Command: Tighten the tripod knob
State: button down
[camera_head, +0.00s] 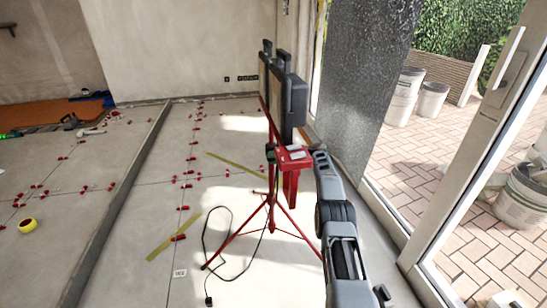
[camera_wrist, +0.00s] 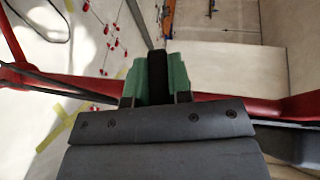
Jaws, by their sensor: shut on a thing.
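The red tripod (camera_head: 270,200) stands on the tiled floor with its legs spread and carries a dark work lamp (camera_head: 293,98) at its top. My arm reaches up from the bottom right to the tripod's upper part. In the wrist view my gripper (camera_wrist: 157,80) has green finger pads on both sides of a black knob (camera_wrist: 157,72) and is shut on it. Red tripod bars (camera_wrist: 260,108) run to the left and right behind the fingers. The knob's far end and its thread are hidden. In the head view the knob cannot be made out clearly.
A black cable (camera_head: 212,262) lies looped on the floor beside the tripod legs. Red tile-levelling clips (camera_head: 187,180) and yellow tape strips (camera_head: 172,235) are on the tiles. A glass door frame (camera_head: 470,160) stands close on the right. Floor to the left is mostly open.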

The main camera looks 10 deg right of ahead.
jog(key=shift+f+m+t+y+b, duration=0.15)
jog(key=shift+m+t+y+b, duration=0.2)
jog(key=shift+y+b, duration=0.65)
jog(key=shift+b, duration=0.1)
jog(key=shift+r+t, duration=0.2)
jog(key=shift+t, duration=0.05)
jog(key=c, duration=1)
grip_release()
jog(key=shift+c, duration=0.2)
jog(key=shift+d, duration=0.15)
jog(key=p+v, duration=0.2)
jog(key=v, duration=1.1)
jog(key=shift+d+f+p, duration=0.2)
jog(key=shift+d+p, duration=0.1)
jog(key=shift+p, duration=0.1)
jog(key=shift+r, duration=0.1)
